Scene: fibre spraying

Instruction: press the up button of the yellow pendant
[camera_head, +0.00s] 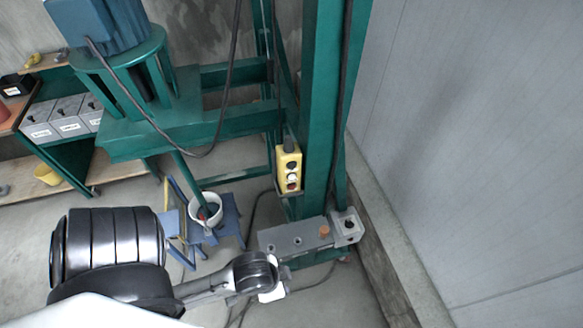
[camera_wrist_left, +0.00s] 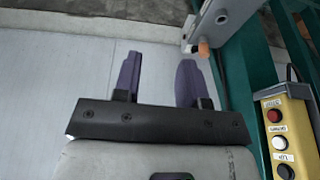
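The yellow pendant (camera_head: 289,170) hangs on the green frame with a column of buttons: a dark one above, a white one (camera_head: 291,178) in the middle, a red one (camera_head: 292,187) at the bottom. In the left wrist view the pendant (camera_wrist_left: 268,150) is at the right edge, turned over, with the red button (camera_wrist_left: 275,116) uppermost and the dark button (camera_wrist_left: 285,172) lowest. The labels are too small to read surely. My left gripper (camera_wrist_left: 159,68) has its two purple fingers apart, with nothing between them. It is beside the pendant, not touching it. My right gripper is out of view.
A grey metal box (camera_head: 295,238) with an orange knob (camera_head: 324,231) is below the pendant, near my left arm's end. A white bucket (camera_head: 206,209) stands on a blue stool. Green posts and a dangling cable surround the pendant. The grey wall at right is bare.

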